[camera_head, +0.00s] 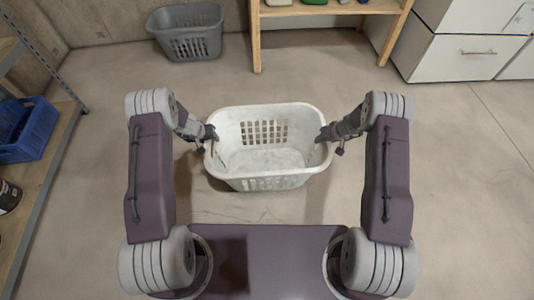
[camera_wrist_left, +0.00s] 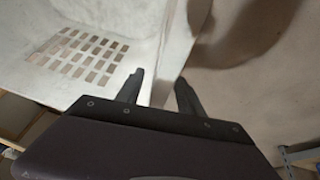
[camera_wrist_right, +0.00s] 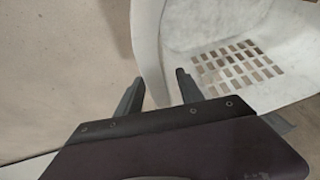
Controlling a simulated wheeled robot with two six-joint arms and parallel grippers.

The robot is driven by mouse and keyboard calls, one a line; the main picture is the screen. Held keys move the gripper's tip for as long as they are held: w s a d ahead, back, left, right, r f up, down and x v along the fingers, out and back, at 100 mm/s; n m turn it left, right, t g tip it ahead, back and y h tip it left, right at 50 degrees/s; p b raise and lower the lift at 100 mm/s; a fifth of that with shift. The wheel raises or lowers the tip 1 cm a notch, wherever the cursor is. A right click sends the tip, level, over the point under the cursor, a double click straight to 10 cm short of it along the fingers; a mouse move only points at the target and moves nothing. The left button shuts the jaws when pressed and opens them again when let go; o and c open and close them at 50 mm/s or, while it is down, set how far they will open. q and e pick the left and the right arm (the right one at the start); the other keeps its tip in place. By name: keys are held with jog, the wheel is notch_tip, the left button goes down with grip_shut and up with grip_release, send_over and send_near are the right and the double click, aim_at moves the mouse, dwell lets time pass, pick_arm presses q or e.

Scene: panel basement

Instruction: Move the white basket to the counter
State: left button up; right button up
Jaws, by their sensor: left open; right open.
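The white basket (camera_head: 268,168) is upright and empty in the middle of the head view, between my two arms. My left gripper (camera_head: 212,136) is at the basket's left rim. In the left wrist view its open fingers (camera_wrist_left: 158,88) are on either side of the basket's wall (camera_wrist_left: 168,50). My right gripper (camera_head: 322,135) is at the right rim. In the right wrist view its open fingers (camera_wrist_right: 160,88) are on either side of the wall (camera_wrist_right: 148,45). I cannot tell whether the fingers touch the wall. No counter can be made out for certain.
A grey basket (camera_head: 188,45) stands on the floor at the back. A wooden shelf (camera_head: 256,40) and white drawer cabinets (camera_head: 465,58) are at the back right. A shelving rack (camera_head: 45,160) with a blue crate (camera_head: 28,132) is at the left. The floor on the right is clear.

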pick_arm(q)
jog(key=shift+c, duration=0.4)
pick_arm(e)
jog(key=shift+c, duration=0.2)
pick_arm(q)
grip_shut()
pick_arm(e)
grip_shut()
dwell(0.4)
